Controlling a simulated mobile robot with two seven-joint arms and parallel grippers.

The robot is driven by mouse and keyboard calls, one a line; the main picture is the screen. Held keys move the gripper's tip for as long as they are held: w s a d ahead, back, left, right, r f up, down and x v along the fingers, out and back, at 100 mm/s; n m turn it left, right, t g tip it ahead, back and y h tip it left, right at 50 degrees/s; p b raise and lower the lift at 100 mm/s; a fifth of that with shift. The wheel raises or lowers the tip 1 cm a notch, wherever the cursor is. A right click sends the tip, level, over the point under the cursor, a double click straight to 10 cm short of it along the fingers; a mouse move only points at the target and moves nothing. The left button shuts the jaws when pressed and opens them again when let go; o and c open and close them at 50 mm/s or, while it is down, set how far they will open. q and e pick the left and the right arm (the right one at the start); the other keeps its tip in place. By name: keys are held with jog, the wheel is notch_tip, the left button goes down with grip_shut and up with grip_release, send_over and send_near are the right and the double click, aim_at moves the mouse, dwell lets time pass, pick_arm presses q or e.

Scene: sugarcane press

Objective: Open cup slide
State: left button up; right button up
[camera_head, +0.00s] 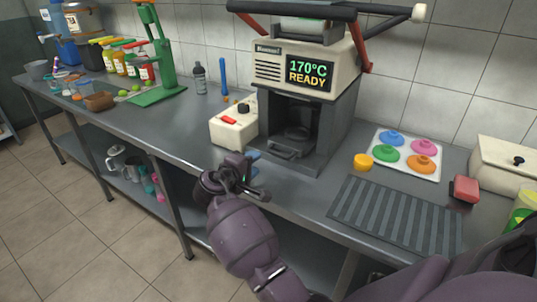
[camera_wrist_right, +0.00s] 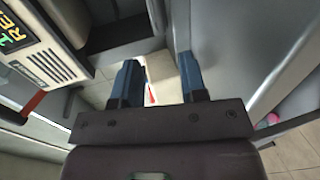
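The sealing machine (camera_head: 305,75) stands on the counter with its display reading "170°C READY". The cup slide (camera_head: 288,152), a grey tray with a front handle, sits low in the machine's dark front bay; how far in it is cannot be told exactly. My right gripper (camera_head: 245,168) is in front of and left of the machine, near the counter's front edge, apart from the slide. In the right wrist view its two blue fingers (camera_wrist_right: 158,80) are spread and empty, with part of the machine (camera_wrist_right: 35,45) at upper left. My left gripper is not in view.
A white box with a red switch (camera_head: 233,125) stands just left of the machine. A green press (camera_head: 160,60) and bottles are at the far left.

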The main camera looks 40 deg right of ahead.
aim_at(271, 152)
jog(key=b+x, duration=0.1)
jog(key=x, duration=0.7)
jog(key=shift+f, duration=0.15)
jog(key=shift+w+d, duration=0.3)
jog(key=shift+d, duration=0.3)
grip_shut()
